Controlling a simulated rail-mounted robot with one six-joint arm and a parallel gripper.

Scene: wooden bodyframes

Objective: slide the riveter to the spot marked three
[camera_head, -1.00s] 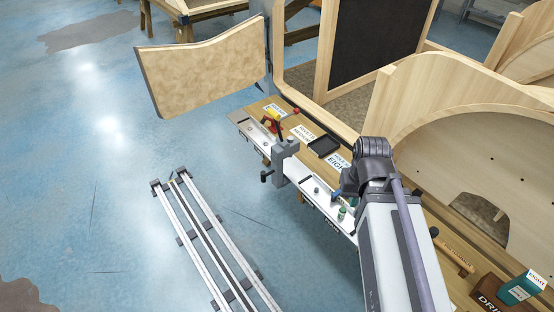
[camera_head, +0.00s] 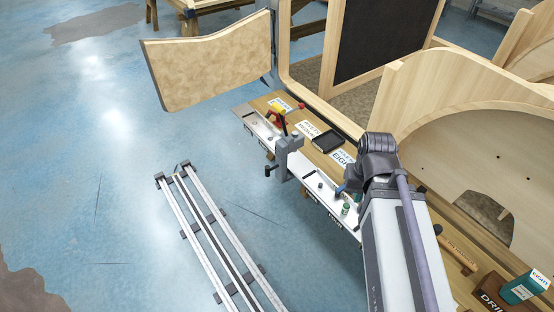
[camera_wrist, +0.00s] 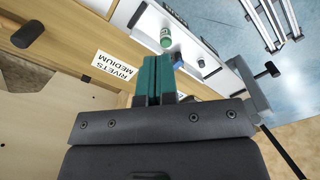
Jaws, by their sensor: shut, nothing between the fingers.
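A red and yellow hand tool, which looks like the riveter (camera_head: 279,117), stands at the far end of the narrow workbench in the head view. I cannot make it out in the wrist view. No spot marked three can be read in either view. My gripper (camera_wrist: 154,78) has teal fingers pressed together, with nothing between them. In the wrist view it is over the bench near the "RIVETS MEDIUM" card (camera_wrist: 115,68). In the head view my arm hides most of it.
A grey vise (camera_head: 288,157) sticks out from the bench edge. Tall wooden frames stand behind. Rails (camera_head: 215,240) lie on the floor at left, with open floor beyond.

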